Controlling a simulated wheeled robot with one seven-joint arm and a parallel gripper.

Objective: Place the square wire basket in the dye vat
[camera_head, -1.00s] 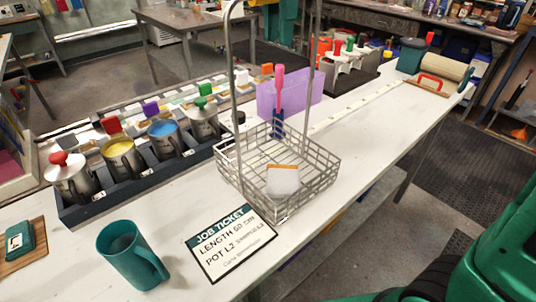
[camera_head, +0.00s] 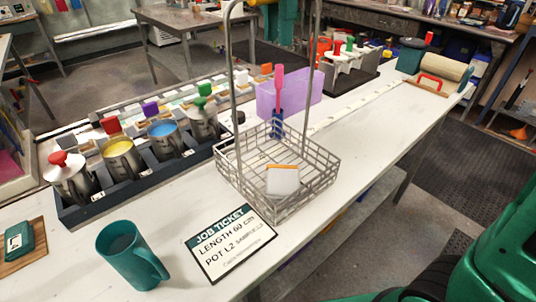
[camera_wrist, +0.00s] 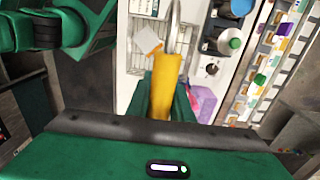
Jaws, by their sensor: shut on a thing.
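The square wire basket (camera_head: 322,185) is upright at the middle of the white table, on it or very close to it, with a tall wire handle rising out of the head view. A white tag with an orange edge (camera_head: 283,180) is in the basket. In the wrist view my gripper (camera_wrist: 168,88) is shut on the yellow grip (camera_wrist: 170,65) of the handle, with the basket (camera_wrist: 138,62) beyond it. The gripper is outside the head view. A translucent purple box (camera_head: 290,92) stands behind the basket; I cannot tell whether it is the dye vat.
A dark rack (camera_head: 135,182) with several metal pots stands left of the basket. A teal mug (camera_head: 130,255) and a job ticket (camera_head: 231,242) are at the front. A long pale strip (camera_head: 355,106) lies along the table, with bare tabletop to its right. A roller (camera_head: 440,66) is at the far end.

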